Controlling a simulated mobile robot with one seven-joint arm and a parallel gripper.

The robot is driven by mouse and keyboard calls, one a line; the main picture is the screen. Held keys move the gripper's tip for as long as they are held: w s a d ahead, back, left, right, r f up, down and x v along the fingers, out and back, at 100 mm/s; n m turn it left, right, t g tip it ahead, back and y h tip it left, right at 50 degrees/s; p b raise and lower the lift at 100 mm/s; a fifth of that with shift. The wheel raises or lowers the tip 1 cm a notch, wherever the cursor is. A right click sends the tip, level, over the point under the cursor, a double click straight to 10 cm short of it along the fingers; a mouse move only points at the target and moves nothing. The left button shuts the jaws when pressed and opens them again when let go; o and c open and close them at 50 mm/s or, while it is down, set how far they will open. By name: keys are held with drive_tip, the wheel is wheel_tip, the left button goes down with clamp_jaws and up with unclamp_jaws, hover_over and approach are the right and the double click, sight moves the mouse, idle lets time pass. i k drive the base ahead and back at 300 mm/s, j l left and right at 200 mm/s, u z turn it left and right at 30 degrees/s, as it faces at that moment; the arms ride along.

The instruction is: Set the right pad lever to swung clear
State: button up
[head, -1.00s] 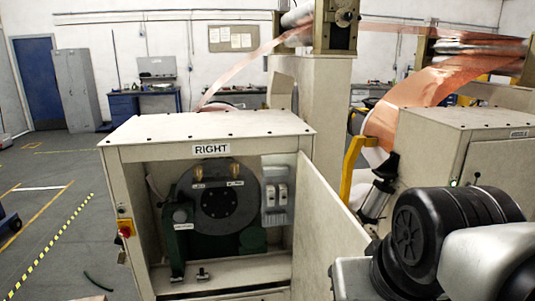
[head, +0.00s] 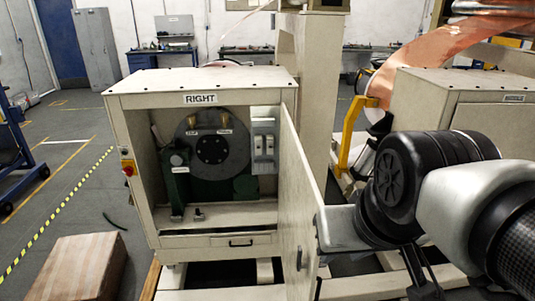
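The open cabinet labelled RIGHT (head: 199,99) stands left of centre in the head view. Inside it is a dark round disc (head: 232,157) with a hub of bolt holes and two small brass-coloured parts with white labels at its top. A green upright piece (head: 178,185) with a white label stands at the disc's left edge. I cannot tell which of these parts is the right pad lever, or its position; the labels are too small to read. My arm reaches in from the right, outside the open door. I cannot make out my gripper's fingers.
The cabinet door (head: 300,205) is swung open toward me, between the cabinet interior and my arm. A brown box (head: 85,268) sits on the floor at lower left. A second cabinet (head: 470,115) stands at right, with copper foil (head: 440,45) behind it. Floor left of the cabinet is mostly clear.

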sight(158, 149)
drive_tip(key=k+l+u, duration=0.3)
drive_tip(key=l, duration=0.4)
drive_tip(key=k+l+u, duration=0.3)
drive_tip(key=k+l, duration=0.25)
drive_tip(key=i+l+u, duration=0.15)
drive_tip(key=l, duration=0.2)
drive_tip(key=i+l+u, duration=0.15)
drive_tip(key=l, duration=0.25)
drive_tip(key=i+l+u, duration=0.15)
drive_tip(key=i+l, duration=0.15)
drive_tip(key=j, duration=0.45)
drive_tip(key=k+j, duration=0.15)
drive_tip(key=j, duration=0.3)
drive_tip(key=i+j, duration=0.1)
drive_tip(key=j, duration=0.5)
drive_tip(key=j+z, duration=0.1)
drive_tip(key=j, duration=0.5)
drive_tip(key=i+j, duration=0.4)
drive_tip(key=i+j+z, duration=0.15)
drive_tip(key=i+j, duration=0.25)
drive_tip(key=j, duration=0.2)
